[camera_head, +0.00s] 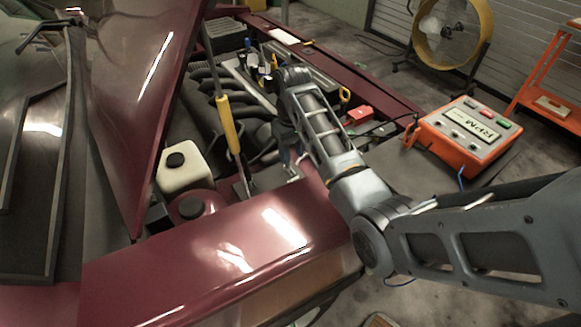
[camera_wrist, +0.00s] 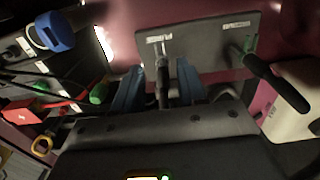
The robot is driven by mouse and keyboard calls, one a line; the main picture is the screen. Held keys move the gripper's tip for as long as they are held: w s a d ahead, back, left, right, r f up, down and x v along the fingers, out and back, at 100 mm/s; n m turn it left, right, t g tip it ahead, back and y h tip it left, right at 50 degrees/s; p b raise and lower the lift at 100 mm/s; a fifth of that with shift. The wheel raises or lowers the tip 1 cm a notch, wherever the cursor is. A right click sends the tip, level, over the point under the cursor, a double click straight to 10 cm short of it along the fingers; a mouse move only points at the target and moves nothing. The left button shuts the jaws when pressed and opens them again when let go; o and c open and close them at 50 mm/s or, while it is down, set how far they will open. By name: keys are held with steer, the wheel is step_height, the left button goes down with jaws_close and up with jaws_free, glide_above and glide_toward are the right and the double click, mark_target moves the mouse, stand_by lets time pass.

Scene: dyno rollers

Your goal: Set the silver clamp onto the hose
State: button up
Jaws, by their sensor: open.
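In the wrist view, a flat grey plate (camera_wrist: 213,43) carries two hand tools beside small white labels. One has a silver-grey head and a dark handle and looks like the silver clamp (camera_wrist: 163,47). My gripper (camera_wrist: 160,68) is open, with one blue finger on each side of that tool's handle; I cannot tell whether either finger touches it. The other tool is a green clamp (camera_wrist: 248,46) with a black handle, to the right and outside the fingers. In the head view, my gripper is mostly hidden by my arm. Dark hoses (camera_head: 203,88) run through the engine bay; which one is meant is unclear.
A white reservoir (camera_head: 185,168) is at the bay's left. The front panel (camera_head: 210,255) lies nearer. An orange RPM box (camera_head: 462,145) stands to the right.

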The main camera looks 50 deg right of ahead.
mark_target(292, 172)
steer(key=shift+f, duration=3.2)
steer(key=shift+c, duration=0.4)
jaws_close()
